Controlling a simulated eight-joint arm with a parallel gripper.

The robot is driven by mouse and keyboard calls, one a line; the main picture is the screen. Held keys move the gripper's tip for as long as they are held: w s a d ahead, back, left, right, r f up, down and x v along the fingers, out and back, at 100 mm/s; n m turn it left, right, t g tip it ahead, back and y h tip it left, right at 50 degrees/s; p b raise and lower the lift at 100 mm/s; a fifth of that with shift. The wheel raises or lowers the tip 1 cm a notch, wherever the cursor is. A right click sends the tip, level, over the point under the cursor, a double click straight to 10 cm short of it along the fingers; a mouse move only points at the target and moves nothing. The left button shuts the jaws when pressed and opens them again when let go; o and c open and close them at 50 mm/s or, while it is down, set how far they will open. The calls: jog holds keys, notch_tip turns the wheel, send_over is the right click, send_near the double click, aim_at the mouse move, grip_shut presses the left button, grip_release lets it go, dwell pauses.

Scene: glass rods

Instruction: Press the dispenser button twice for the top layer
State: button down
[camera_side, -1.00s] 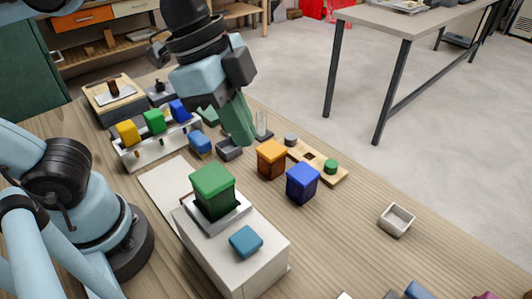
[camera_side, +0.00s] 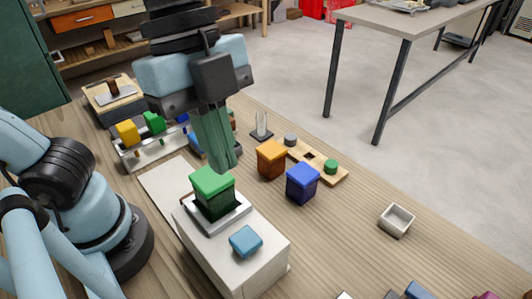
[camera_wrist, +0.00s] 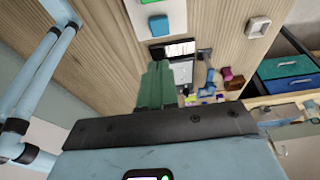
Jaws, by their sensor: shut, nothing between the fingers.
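The dispenser is a white box (camera_side: 250,272) with a green-lidded container (camera_side: 214,192) standing in a tray on its top. A blue square button (camera_side: 245,241) sits on the box top, in front of the container. My gripper (camera_side: 224,168) points down with its green fingers closed and empty, above and just behind the green container in the side view. In the wrist view, the blue button (camera_wrist: 158,25) and white box (camera_wrist: 170,12) lie beyond the closed fingertips (camera_wrist: 156,66), clearly apart from them. A small upright clear vial (camera_side: 262,124) stands on a dark base behind the gripper.
An orange box (camera_side: 271,159) and a blue box (camera_side: 302,183) stand right of the dispenser, near a wooden holder (camera_side: 325,172). A rack (camera_side: 150,153) with coloured blocks is at the left. A small grey open box (camera_side: 397,220) sits on clear table at the right.

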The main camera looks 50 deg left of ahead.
send_near(241, 236)
jog(key=x, duration=0.2)
jog(key=d+x, duration=0.1)
jog(key=x, duration=0.2)
jog(key=shift+d+f, duration=0.1)
jog(key=shift+d, duration=0.1)
jog(key=shift+f, duration=0.6)
jog(key=shift+f, duration=0.1)
jog(key=shift+f, duration=1.15)
jog(key=shift+r, duration=0.5)
jog(key=d+v, duration=0.1)
jog(key=v, duration=1.2)
jog(key=shift+r, duration=0.3)
